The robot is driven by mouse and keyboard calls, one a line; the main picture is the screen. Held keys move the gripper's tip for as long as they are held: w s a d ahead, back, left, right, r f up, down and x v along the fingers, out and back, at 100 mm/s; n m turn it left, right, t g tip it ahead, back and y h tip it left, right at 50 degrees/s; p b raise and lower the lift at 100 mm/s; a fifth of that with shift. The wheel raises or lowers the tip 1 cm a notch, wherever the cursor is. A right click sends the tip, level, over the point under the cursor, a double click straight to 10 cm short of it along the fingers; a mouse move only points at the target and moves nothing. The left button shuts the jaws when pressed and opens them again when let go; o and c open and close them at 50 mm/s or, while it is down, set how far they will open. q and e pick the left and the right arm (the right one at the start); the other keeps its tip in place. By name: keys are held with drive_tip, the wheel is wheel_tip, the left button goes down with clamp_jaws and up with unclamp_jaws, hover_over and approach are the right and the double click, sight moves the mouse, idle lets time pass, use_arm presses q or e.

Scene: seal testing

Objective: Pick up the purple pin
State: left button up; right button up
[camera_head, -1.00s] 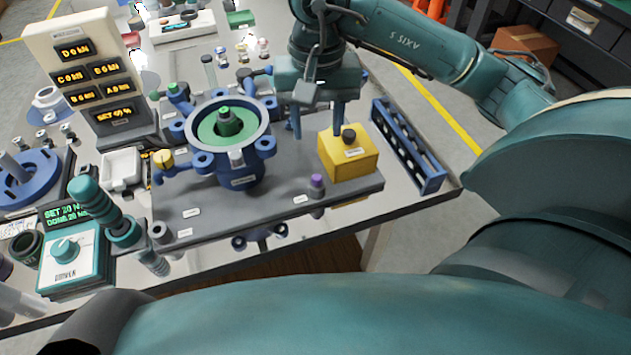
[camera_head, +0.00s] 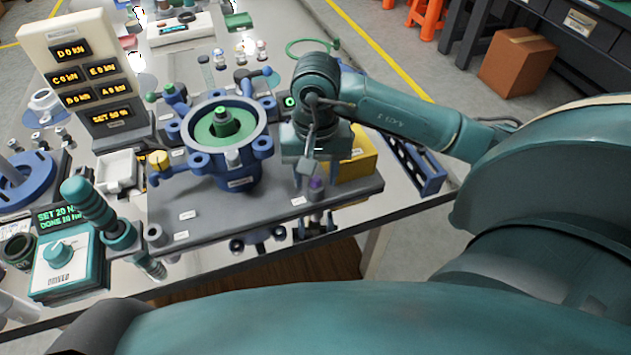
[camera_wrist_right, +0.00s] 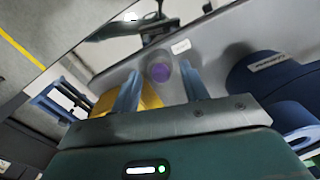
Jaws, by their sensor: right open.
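The purple pin (camera_head: 316,184) stands upright near the front edge of the dark grey base plate (camera_head: 235,211). My right gripper (camera_head: 314,172) is above and around the pin, pointing down. In the right wrist view the gripper (camera_wrist_right: 161,76) is open, with a gap visible between the pin's top and each finger. I cannot tell how low the fingertips reach beside the pin. My left gripper is not in view.
A yellow block (camera_head: 357,167) stands right behind my right gripper, partly hidden. A blue flanged housing (camera_head: 237,182) with a green centre is to the left. A blue slotted rack (camera_head: 432,186) lies to the right. The table's front edge is close.

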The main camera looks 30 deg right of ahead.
drive_tip(key=shift+c, duration=0.4)
clamp_jaws()
